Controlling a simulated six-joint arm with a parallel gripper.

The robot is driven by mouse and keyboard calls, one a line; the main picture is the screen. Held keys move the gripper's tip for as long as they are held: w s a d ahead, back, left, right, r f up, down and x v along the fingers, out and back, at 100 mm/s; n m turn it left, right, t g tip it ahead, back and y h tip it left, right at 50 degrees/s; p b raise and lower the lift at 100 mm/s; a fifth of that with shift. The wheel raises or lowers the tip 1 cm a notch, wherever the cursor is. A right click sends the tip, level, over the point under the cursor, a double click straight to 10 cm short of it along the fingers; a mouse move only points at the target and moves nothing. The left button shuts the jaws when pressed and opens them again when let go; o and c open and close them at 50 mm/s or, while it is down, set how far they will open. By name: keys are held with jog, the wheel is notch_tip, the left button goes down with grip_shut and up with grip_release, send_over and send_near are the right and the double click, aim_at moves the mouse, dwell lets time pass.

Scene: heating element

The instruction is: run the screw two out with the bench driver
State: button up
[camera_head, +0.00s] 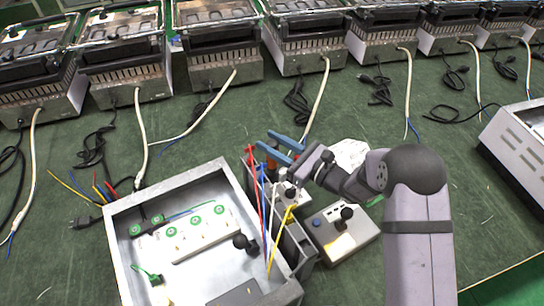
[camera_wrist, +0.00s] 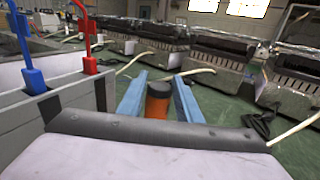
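My gripper (camera_head: 275,143) is at the left end of my arm, above the dark rack beside the open metal housing (camera_head: 118,236). Its two blue fingers are parallel and apart. An orange driver handle with a black top (camera_wrist: 158,105) stands between them in the wrist view. It also shows in the head view (camera_head: 271,163), partly hidden by a finger. I cannot tell whether the fingers press on it. Inside the housing are several green-ringed screws (camera_head: 171,231) on a pale strip; which is screw two is not clear.
Red, blue, white and yellow leads (camera_head: 262,200) rise from the rack next to the driver. A grey control box with a black knob (camera_head: 345,240) stands right of the rack. Several heater units (camera_head: 222,65) with cables line the back.

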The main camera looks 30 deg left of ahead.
grip_shut()
jog(key=shift+r, duration=0.15)
